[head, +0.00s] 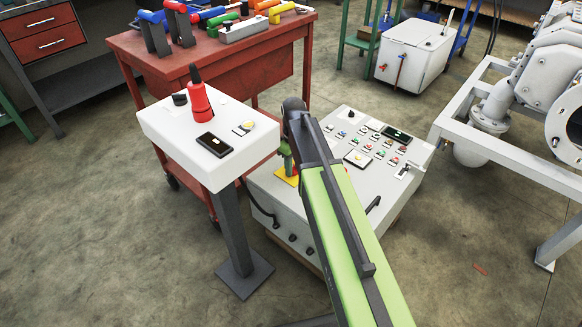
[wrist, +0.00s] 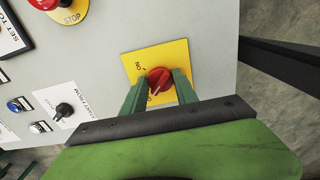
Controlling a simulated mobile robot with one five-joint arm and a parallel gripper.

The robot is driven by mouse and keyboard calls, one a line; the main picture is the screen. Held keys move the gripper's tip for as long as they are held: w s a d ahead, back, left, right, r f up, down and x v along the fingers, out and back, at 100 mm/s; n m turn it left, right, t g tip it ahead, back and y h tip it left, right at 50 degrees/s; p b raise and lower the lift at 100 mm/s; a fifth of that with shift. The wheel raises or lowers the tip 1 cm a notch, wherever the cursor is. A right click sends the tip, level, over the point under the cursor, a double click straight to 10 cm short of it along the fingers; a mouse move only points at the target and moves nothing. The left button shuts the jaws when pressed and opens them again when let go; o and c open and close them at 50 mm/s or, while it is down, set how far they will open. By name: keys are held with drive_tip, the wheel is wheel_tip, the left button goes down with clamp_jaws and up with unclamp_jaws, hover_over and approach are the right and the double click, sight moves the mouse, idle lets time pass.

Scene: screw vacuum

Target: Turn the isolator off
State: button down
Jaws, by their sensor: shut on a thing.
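The isolator is a red rotary knob (wrist: 158,76) on a yellow square plate (wrist: 137,59), near the edge of a pale grey panel. "ON" is printed at its upper left; the lower label is partly covered. The knob's handle lies tilted, and I cannot tell exactly which mark it points to. My gripper (wrist: 160,84) has one green finger on each side of the knob and is shut on it. In the head view, the yellow plate (head: 291,181) shows on the left of the control box, under my gripper (head: 287,160); my arm hides part of the box.
The control box (head: 345,120) carries several buttons and switches. A white pedestal panel (head: 160,120) with a red and black signal device (head: 199,102) stands to its left. A red emergency stop (wrist: 42,3) and a black selector (wrist: 64,109) are left of the isolator. A red workbench (head: 220,60) stands behind.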

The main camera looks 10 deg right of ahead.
drive_tip(key=shift+w+a, duration=0.1)
drive_tip(key=shift+a, duration=0.1)
idle(0.3)
drive_tip(key=c, duration=1.1)
unclamp_jaws()
drive_tip(key=shift+o, duration=0.8)
drive_tip(key=shift+d, duration=0.1)
wheel_tip(320, 180, up, 18)
drive_tip(key=p, duration=1.7)
drive_tip(key=shift+f, duration=0.25)
